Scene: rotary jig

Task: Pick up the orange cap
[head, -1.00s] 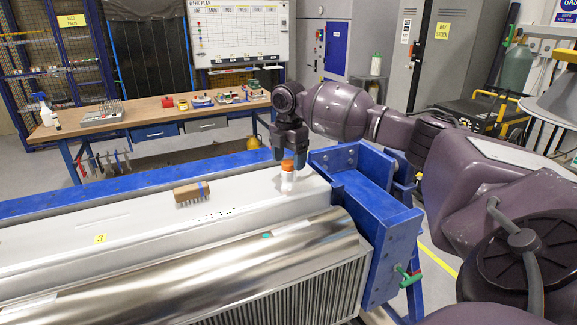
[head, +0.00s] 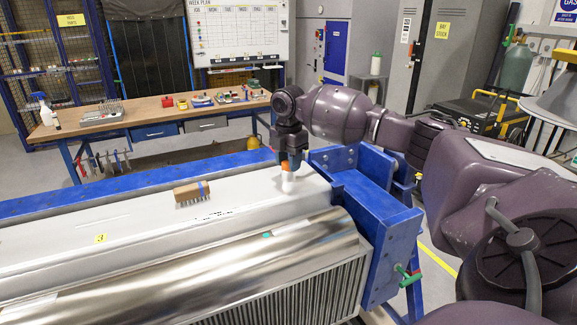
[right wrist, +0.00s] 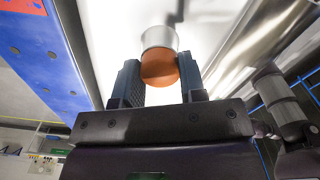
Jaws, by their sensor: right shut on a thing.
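The orange cap (head: 285,167) sits on top of a small white bottle (head: 288,183) that stands upright on the pale top of the large metal unit. My right gripper (head: 291,162) comes down from above and is shut on the cap, which is partly hidden by the fingers. In the right wrist view the cap (right wrist: 158,70) is between the two dark ribbed fingers, with the whitish bottle beyond it. The bottle appears to be still resting on the surface. My left gripper is not in view.
A wooden brush (head: 191,192) lies on the pale top to the left. A blue frame (head: 376,222) stands close to the right of the bottle. A curved shiny metal cover (head: 190,262) is in front. A workbench (head: 150,110) stands behind.

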